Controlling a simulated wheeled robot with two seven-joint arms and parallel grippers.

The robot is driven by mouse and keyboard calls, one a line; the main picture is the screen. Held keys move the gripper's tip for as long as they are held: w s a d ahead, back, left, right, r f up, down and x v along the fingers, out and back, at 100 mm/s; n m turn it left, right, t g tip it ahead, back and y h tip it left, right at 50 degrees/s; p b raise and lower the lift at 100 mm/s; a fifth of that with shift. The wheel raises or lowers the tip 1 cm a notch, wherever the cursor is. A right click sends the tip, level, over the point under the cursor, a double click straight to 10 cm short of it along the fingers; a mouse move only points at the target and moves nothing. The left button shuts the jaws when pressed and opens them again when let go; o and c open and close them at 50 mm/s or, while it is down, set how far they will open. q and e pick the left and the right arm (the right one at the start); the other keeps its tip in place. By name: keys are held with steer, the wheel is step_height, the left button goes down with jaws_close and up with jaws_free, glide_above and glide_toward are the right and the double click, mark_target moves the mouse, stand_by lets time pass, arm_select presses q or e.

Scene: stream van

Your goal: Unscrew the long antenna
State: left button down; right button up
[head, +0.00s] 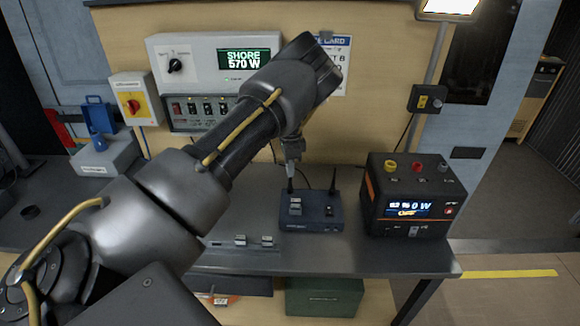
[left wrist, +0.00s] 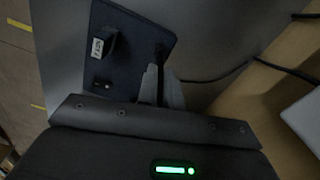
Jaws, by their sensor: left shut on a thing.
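A dark blue router box (head: 297,216) stands on the grey bench, with a thin black antenna at each rear corner. My left gripper (head: 291,170) comes down from above and is shut on the antenna at the rear left corner (head: 290,186). Only the lower part of that antenna shows below the fingers. The right antenna (head: 333,181) stands free and upright. In the left wrist view the fingers (left wrist: 162,85) close around the dark antenna (left wrist: 160,62) beside the box (left wrist: 133,45). The gripped antenna's full length is hidden, so I cannot compare the two. My right gripper is out of view.
A black power unit (head: 408,200) with a lit screen stands right of the router. Small connectors (head: 253,241) lie on a strip at the bench (head: 370,258) front. A white panel (head: 210,62) and a red rotary switch (head: 133,106) are on the wall behind.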

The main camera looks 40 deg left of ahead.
arm_select(q)
steer(key=shift+n, duration=1.4)
steer(key=shift+r+n+p, duration=0.1)
steer(key=shift+n+p, duration=0.2)
steer(key=shift+n, duration=1.1)
steer(key=shift+b, duration=0.45)
steer(key=shift+n+b, duration=0.4)
steer(key=shift+b, duration=0.35)
